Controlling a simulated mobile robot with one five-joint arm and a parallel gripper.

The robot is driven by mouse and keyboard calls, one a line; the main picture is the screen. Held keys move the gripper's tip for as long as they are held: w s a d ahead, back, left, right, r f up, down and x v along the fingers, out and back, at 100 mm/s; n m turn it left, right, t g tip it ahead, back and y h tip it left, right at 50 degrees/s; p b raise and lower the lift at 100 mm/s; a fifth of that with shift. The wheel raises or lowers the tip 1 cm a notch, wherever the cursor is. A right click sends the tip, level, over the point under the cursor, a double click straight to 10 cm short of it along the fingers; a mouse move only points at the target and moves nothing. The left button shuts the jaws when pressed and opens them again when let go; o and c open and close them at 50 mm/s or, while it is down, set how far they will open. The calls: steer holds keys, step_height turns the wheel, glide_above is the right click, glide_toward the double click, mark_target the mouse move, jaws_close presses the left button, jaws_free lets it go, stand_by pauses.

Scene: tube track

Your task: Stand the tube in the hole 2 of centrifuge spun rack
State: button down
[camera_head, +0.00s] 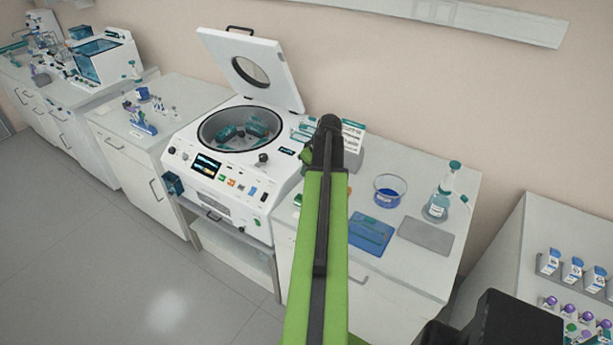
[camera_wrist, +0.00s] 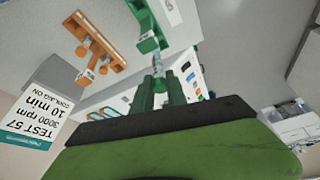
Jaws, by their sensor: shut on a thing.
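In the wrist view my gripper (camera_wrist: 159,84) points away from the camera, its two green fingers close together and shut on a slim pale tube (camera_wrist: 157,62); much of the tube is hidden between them. A green rack (camera_wrist: 148,28) with a white label lies just beyond the fingertips. An orange rack (camera_wrist: 100,58) is to its left. The labels are too small to read, so I cannot tell which is the centrifuge spun rack or find hole 2. In the head view my arm hides my gripper and the tube.
The centrifuge (camera_head: 225,175) stands open left of my arm, its lid (camera_head: 252,68) raised. A blue-filled bowl (camera_head: 388,191), a bottle (camera_head: 438,204), a blue tray (camera_head: 370,234) and a grey mat (camera_head: 426,235) are on the right counter. A TEST 57 card (camera_wrist: 45,108) stands left in the wrist view.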

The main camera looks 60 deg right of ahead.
step_height(320, 180, down, 5)
steer(key=b, duration=0.4)
steer(key=shift+r+b, duration=0.15)
steer(key=shift+b, duration=0.2)
steer(key=shift+f+b, duration=0.5)
stand_by(0.8)
steer(key=shift+f+b, duration=0.4)
steer(key=shift+r+p, duration=1.05)
steer(key=shift+f+b, duration=0.65)
steer(key=shift+f+b, duration=0.4)
